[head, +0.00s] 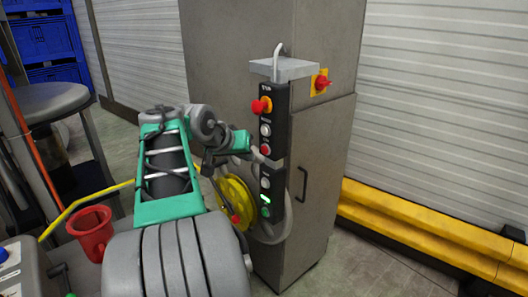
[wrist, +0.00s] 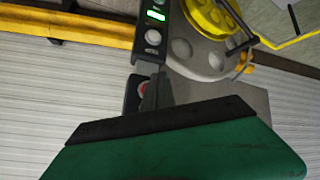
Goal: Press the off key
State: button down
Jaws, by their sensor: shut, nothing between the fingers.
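A tall black control panel (head: 272,165) hangs on the grey cabinet and carries a column of keys. In the head view a round red key (head: 265,149) sits below a white key (head: 265,130), under a red stop knob (head: 262,106). Lower down are a grey key (head: 265,183), a lit green display (head: 265,197) and a green key (head: 265,211). Labels are too small to read. My gripper (head: 250,150) is shut and empty, just left of the red key. In the wrist view the red key (wrist: 143,88) is partly hidden behind my gripper; contact cannot be told.
A grey bracket (head: 284,68) juts out above the panel. A yellow reel (head: 235,200) is beside its lower part. A red rotary switch (head: 321,82) is on the cabinet's side. A stool (head: 50,100) and a red funnel (head: 91,232) are at left; a yellow barrier (head: 420,228) is at right.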

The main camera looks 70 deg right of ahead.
jog(key=shift+s+d, duration=0.25)
jog(key=shift+d, duration=0.25)
jog(key=shift+s+d, duration=0.25)
jog(key=shift+d, duration=0.25)
dwell(1.2)
jog(key=shift+s+d, duration=0.15)
jog(key=shift+d, duration=0.25)
jog(key=shift+s+d, duration=0.2)
jog(key=shift+d, duration=0.15)
dwell(0.5)
dwell(0.4)
jog(key=shift+w+a, duration=0.4)
jog(key=shift+a, duration=0.35)
jog(key=a, duration=0.1)
jog(key=w+a, duration=0.1)
jog(key=a, duration=0.1)
jog(key=w+a, duration=0.1)
jog(key=shift+w+a, duration=0.15)
jog(key=shift+a, duration=0.1)
